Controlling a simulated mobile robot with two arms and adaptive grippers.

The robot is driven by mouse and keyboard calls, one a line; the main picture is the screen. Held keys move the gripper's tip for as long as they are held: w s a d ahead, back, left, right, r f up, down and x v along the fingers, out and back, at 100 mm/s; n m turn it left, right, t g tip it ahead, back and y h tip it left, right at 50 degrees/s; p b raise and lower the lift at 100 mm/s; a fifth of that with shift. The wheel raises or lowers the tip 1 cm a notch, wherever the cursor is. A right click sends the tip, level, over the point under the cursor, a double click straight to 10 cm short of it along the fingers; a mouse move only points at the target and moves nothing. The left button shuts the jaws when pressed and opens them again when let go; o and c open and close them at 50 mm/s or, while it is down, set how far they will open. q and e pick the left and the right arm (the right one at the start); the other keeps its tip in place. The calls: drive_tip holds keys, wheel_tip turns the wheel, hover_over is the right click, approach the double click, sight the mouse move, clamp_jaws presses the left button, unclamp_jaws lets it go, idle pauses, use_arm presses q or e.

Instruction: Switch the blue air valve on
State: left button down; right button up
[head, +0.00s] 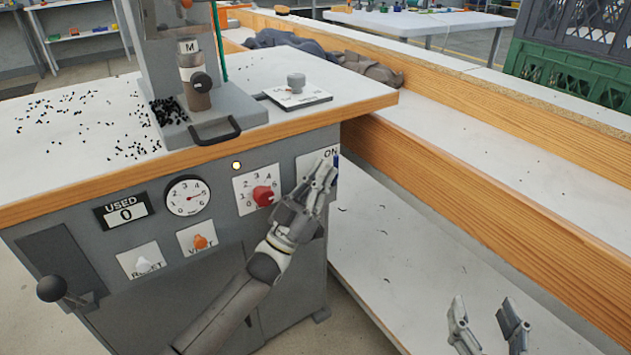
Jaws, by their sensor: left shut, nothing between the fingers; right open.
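The blue air valve (336,160) is mostly hidden behind my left gripper. Only a small blue sliver shows beside the fingertips, near the word ON on its white plate (309,161). I cannot tell which way the valve is turned. My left gripper (327,173) is shut and empty, with its fingertips at or very close to the valve at the right end of the cabinet front. Whether they touch it is unclear. My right gripper (488,322) is open and empty at the bottom right, over the lower white surface.
The grey cabinet (208,330) carries a red knob (263,196), gauge (187,196), orange knob (200,242), white knob (143,265) and a black ball lever (51,289). The press (190,60) stands on top. A wooden-edged bench (450,190) runs along the right.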

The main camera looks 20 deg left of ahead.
drive_tip(key=shift+f, duration=0.3)
